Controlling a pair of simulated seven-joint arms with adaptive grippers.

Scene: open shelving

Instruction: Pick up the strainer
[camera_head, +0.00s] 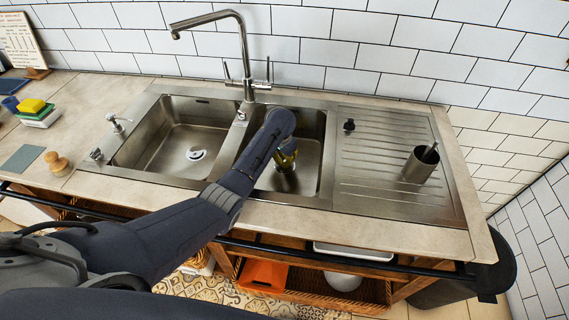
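My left arm reaches from the lower left over the counter into the right-hand sink basin (311,133). My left gripper (285,163) is down inside that basin, mostly hidden by its own wrist. A small olive-yellow patch shows at the gripper; I cannot tell if it is a finger or a held thing. Whether the fingers are open or shut is hidden. A round metal drain piece, possibly a strainer (195,153), sits on the floor of the left basin. A small black knobbed piece (349,125) stands on the ribbed drainboard. No other strainer is clearly visible. My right gripper is out of view.
A tall faucet (243,50) stands behind the basins. A metal cup (420,165) stands on the drainboard (380,190). Sponges (33,105), a wooden-knobbed brush (55,161) and a grey-green cloth (20,160) lie at left. A dark rail (345,262) runs along the counter front.

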